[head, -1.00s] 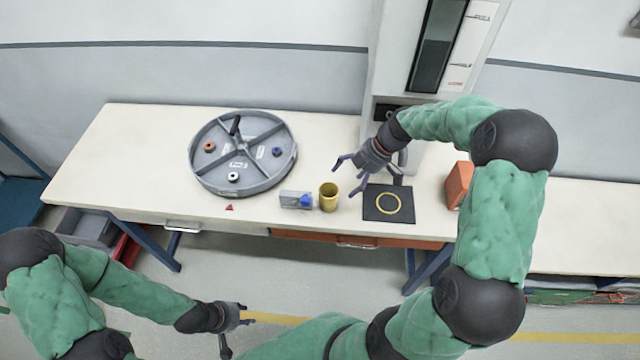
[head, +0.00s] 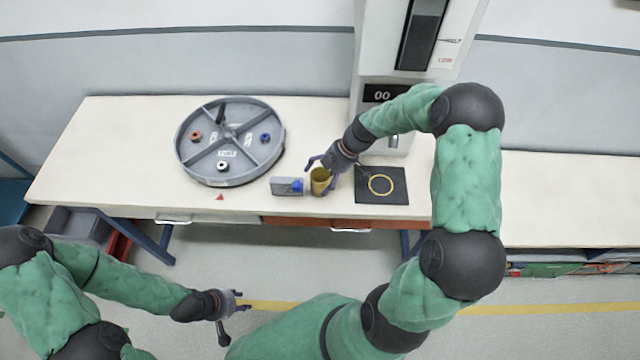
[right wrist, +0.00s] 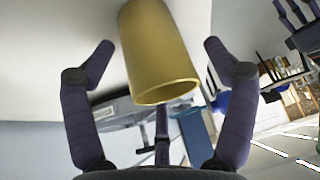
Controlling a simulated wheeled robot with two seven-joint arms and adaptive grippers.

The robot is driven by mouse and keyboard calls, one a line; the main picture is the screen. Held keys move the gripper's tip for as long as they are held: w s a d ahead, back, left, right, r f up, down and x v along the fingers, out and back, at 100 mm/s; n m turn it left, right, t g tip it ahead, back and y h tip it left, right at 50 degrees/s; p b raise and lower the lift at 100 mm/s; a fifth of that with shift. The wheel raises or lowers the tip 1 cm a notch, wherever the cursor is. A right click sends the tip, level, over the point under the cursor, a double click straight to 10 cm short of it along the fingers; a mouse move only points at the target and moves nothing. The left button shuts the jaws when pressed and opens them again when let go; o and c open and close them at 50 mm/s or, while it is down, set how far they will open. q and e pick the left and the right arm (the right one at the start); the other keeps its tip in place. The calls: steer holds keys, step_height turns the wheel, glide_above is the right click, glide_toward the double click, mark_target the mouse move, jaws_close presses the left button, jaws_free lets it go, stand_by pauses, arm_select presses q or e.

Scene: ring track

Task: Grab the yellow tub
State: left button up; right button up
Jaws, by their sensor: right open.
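The yellow tub (head: 319,182) stands on the bench, right of a small grey box with a blue part. My right gripper (head: 328,172) is at the tub, with its fingers on either side of it. In the right wrist view the tub (right wrist: 158,55) lies between the open fingers (right wrist: 160,75), with gaps visible on both sides. Whether any finger touches it cannot be told. My left gripper (head: 228,308) hangs low in front of the bench, away from the tub; its fingers are too small to judge.
The grey box (head: 284,186) sits close to the tub's left. A round divided tray (head: 182,160) with small rings is further left. A dark mat (head: 366,196) with a yellow ring (head: 380,185) lies to the right. A tall machine (head: 372,70) stands behind.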

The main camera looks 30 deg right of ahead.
steer(key=shift+w+a+f, duration=0.15)
steer(key=shift+a+f, duration=0.2)
steer(key=shift+f, duration=0.25)
steer(key=c, duration=1.1)
